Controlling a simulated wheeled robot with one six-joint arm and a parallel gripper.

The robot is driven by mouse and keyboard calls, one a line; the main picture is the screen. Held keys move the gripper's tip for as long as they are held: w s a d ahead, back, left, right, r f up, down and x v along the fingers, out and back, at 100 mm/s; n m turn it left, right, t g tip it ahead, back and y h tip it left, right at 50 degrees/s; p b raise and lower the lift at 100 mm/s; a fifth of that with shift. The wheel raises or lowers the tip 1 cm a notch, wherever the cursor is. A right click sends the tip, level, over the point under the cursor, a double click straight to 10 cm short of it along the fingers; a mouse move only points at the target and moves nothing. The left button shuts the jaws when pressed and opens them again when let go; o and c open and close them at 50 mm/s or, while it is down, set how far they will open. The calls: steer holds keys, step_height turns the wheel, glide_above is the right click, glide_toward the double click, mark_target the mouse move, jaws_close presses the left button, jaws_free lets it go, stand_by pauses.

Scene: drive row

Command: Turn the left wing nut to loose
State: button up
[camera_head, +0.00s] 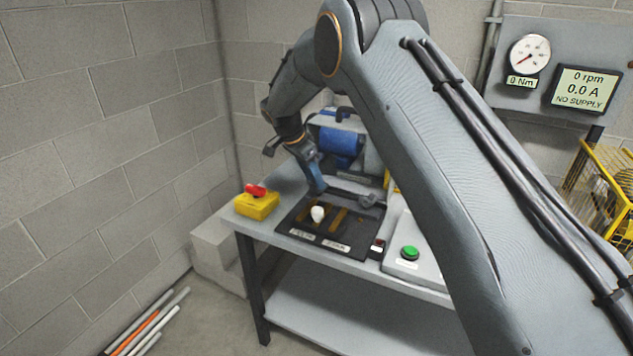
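I cannot make out the left wing nut; my arm covers part of the bench, and the parts there are small. A blue motor (338,147) stands at the back of the bench, partly behind my wrist. My gripper (317,184) points down in front of the motor, above the back edge of a black tray (293,222). Its fingers are too small to show whether they are open or shut, and I see nothing held in them.
The tray holds a white rounded piece (318,213), yellow strips and a grey tool-like part (360,199). A yellow box with a red switch (257,203) is left; a green button (410,253) is right. The display (584,89) reads 0 rpm, 0.0 A, NO SUPPLY. A yellow cage (604,180) stands right.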

steer(key=shift+p+x, duration=0.35)
steer(key=shift+x, duration=1.2)
steer(key=shift+c, duration=0.3)
jaws_close()
